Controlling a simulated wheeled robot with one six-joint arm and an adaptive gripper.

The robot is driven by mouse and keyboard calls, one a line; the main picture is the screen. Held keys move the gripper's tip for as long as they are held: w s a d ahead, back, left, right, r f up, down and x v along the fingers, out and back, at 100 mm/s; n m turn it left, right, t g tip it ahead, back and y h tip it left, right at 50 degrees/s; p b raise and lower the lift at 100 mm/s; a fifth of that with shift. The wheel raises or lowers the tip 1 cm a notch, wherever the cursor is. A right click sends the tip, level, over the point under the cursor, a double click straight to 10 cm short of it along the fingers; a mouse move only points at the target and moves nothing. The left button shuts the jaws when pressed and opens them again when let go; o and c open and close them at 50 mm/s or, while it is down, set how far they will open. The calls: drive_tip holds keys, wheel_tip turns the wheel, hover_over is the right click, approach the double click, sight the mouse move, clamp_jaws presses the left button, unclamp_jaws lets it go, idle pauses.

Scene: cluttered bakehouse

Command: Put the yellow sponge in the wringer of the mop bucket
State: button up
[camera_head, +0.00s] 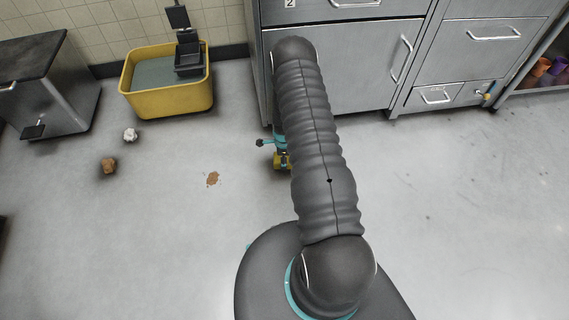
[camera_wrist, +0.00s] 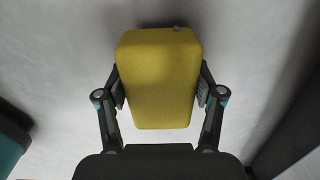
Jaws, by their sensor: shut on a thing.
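The yellow sponge (camera_wrist: 158,75) is between the two fingers of my gripper (camera_wrist: 160,90) in the wrist view, gripped from both sides. In the head view, a small part of the sponge (camera_head: 281,161) shows beside my arm, which hides most of my gripper. The yellow mop bucket (camera_head: 168,102) stands on the floor at the upper left, by the tiled wall, with grey water in it. Its dark wringer (camera_head: 189,62) sits at the bucket's right back side. My gripper is apart from the bucket, to its right and nearer to me.
A metal cabinet (camera_head: 340,75) with drawers stands just behind my gripper. A dark-topped metal unit (camera_head: 60,100) is left of the bucket.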

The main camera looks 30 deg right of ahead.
drive_tip(key=shift+f, duration=1.6)
drive_tip(key=shift+f+b, duration=0.25)
drive_tip(key=shift+b, duration=0.25)
drive_tip(key=o, duration=1)
drive_tip(key=shift+r, duration=0.1)
drive_tip(key=shift+s+r+p, duration=0.1)
drive_tip(key=shift+p, duration=0.3)
